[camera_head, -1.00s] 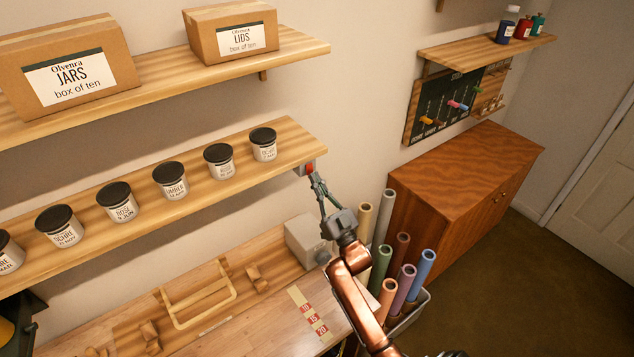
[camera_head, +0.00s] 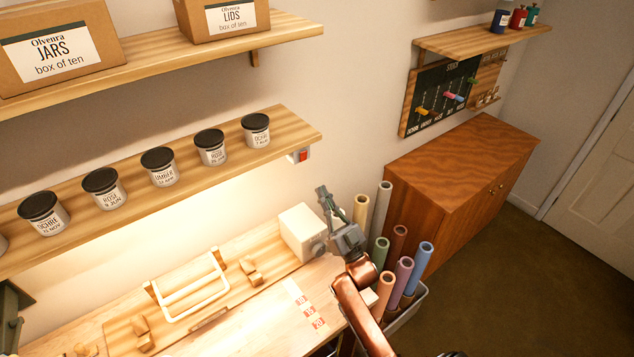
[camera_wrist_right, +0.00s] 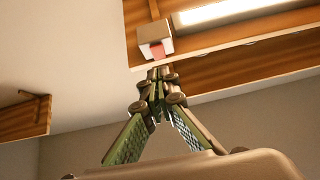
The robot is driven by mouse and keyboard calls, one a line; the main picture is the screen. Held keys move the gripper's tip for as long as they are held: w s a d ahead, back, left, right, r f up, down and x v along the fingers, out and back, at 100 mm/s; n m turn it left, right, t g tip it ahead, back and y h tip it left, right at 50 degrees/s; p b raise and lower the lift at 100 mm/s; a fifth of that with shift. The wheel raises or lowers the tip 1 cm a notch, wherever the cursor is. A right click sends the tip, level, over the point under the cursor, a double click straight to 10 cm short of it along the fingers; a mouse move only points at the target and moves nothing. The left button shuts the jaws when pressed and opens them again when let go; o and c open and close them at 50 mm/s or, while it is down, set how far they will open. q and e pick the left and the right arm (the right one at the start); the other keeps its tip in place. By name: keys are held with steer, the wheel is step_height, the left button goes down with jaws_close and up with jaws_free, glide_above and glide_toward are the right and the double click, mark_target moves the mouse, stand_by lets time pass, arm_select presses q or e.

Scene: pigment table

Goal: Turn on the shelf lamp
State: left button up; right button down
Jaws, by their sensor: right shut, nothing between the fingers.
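The shelf lamp shows in the right wrist view as a bright, lit strip (camera_wrist_right: 230,10) under the lower shelf (camera_head: 170,185). In the head view its light falls on the wall and the worktop, while the strip itself is hidden by the shelf. A small pale switch box with a red rocker (camera_head: 302,156) sits under the shelf's right end. The red rocker also shows in the right wrist view (camera_wrist_right: 161,51). My right gripper (camera_head: 322,190) is shut and empty, below the switch and apart from it. My left gripper is out of view.
Several labelled jars (camera_head: 165,172) stand on the lower shelf. A pale box (camera_head: 301,233) stands on the worktop (camera_head: 265,300) left of my right gripper. Several coloured rolls (camera_head: 403,280) stand upright in a bin close beside my right arm. A wooden cabinet (camera_head: 455,175) is behind them.

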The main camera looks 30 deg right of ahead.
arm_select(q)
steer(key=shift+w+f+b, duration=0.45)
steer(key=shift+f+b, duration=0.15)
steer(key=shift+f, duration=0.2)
arm_select(e)
steer(key=v, duration=0.4)
steer(key=shift+w+f, duration=0.1)
steer(key=shift+f, duration=0.45)
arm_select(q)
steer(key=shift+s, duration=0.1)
arm_select(e)
steer(key=shift+d, duration=0.1)
